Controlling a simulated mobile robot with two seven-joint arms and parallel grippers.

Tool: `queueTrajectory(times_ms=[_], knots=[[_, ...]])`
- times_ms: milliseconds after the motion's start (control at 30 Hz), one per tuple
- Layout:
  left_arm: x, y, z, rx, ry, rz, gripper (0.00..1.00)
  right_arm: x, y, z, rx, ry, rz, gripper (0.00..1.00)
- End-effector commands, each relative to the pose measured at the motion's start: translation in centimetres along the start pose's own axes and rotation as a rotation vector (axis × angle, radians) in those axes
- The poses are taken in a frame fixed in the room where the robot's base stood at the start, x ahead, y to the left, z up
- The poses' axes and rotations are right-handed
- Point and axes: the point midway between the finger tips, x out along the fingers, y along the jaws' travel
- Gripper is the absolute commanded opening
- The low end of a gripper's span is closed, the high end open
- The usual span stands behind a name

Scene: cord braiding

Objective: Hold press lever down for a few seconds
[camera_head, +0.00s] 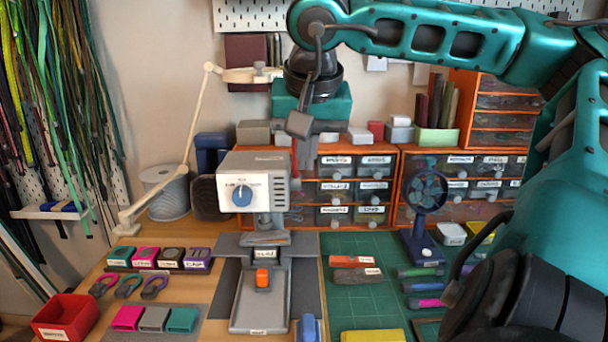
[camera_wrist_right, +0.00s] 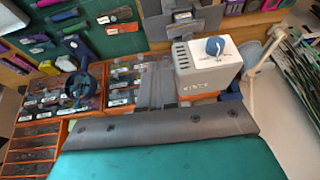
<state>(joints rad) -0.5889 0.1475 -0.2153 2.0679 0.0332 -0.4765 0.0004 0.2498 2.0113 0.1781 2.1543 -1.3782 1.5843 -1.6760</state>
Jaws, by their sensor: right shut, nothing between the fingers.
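The press is a white box (camera_head: 254,187) with a blue dial, standing above a grey base (camera_head: 258,318) that carries an orange block (camera_head: 263,278). In the right wrist view the white box (camera_wrist_right: 203,70) is right of the fingers. My right gripper (camera_head: 304,165) points down at the upper right of the box, fingers shut and empty. Its fingers also show in the wrist view (camera_wrist_right: 155,72). A narrow reddish part (camera_head: 294,158) shows beside the fingers; I cannot tell whether it is the lever or whether the fingers touch it. My left gripper is out of view.
Orange drawer units (camera_head: 401,180) stand behind the press. A cream lamp arm (camera_head: 190,140) and a cord spool (camera_head: 168,195) are at left. A red tray (camera_head: 66,316) sits front left.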

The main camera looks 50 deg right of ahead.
Motion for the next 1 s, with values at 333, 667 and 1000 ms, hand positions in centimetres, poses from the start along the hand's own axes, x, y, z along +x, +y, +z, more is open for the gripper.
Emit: queueTrajectory(times_ms=[333, 667, 1000], knots=[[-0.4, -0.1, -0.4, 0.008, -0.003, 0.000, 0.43, -1.9, 0.0, -1.1, 0.000, -0.001, 0.000, 0.00], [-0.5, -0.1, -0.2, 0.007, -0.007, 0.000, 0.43, -1.8, 0.0, -1.1, 0.000, -0.001, 0.000, 0.00], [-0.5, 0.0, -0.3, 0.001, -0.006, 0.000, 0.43, -1.8, 0.0, -1.1, 0.000, -0.001, 0.000, 0.00]])
